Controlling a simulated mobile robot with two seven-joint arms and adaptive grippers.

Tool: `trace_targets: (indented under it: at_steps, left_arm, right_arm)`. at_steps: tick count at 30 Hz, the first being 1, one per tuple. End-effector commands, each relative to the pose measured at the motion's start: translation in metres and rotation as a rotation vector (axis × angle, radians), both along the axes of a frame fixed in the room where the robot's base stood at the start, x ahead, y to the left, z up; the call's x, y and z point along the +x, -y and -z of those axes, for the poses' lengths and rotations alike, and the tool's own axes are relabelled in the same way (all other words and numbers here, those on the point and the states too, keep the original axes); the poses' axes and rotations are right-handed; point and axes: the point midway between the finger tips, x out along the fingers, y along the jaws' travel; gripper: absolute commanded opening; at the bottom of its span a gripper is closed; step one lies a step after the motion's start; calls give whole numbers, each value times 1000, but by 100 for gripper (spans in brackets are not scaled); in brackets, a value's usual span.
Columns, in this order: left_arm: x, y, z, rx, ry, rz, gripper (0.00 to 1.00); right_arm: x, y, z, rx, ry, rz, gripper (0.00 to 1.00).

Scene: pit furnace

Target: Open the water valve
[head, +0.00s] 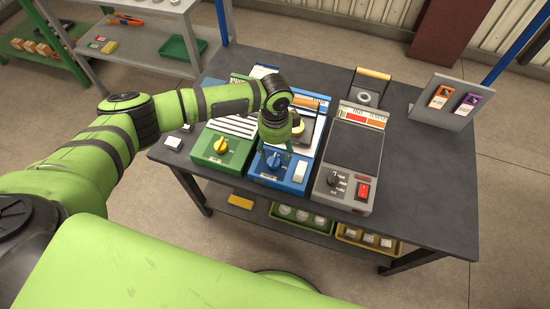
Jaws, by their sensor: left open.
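A blue unit (258,177) stands on the dark table, with a blue knob (274,162) and a pale switch on its front. It may hold the water valve; its label is too small to read. My left gripper (276,151) points down over this unit, its fingers spread at the blue knob. I cannot tell whether they touch it. The gripper and wrist hide part of the unit's top. My right gripper is not in view.
A green unit (208,158) with a yellow knob stands close on the left. A grey unit (329,185) with a black knob and red switch stands close on the right. A sign stand (455,121) is at the back right. The table's right side (430,180) is clear.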

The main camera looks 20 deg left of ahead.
Motion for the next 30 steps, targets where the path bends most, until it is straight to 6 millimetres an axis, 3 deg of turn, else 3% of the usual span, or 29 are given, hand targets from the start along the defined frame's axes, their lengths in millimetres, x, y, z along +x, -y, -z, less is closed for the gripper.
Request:
trace_targets:
  at_steps: [5,15,27,30]
  left_arm:
    - [2,-5,12,10,-5,-2,61]
    - [2,-4,60,10,-2,-3,61]
    - [2,-4,69,8,-1,-2,61]
    - [2,-4,69,8,-1,-2,21]
  right_arm:
    - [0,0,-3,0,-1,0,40]
    - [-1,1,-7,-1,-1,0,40]
    - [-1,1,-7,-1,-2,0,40]
    - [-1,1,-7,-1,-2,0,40]
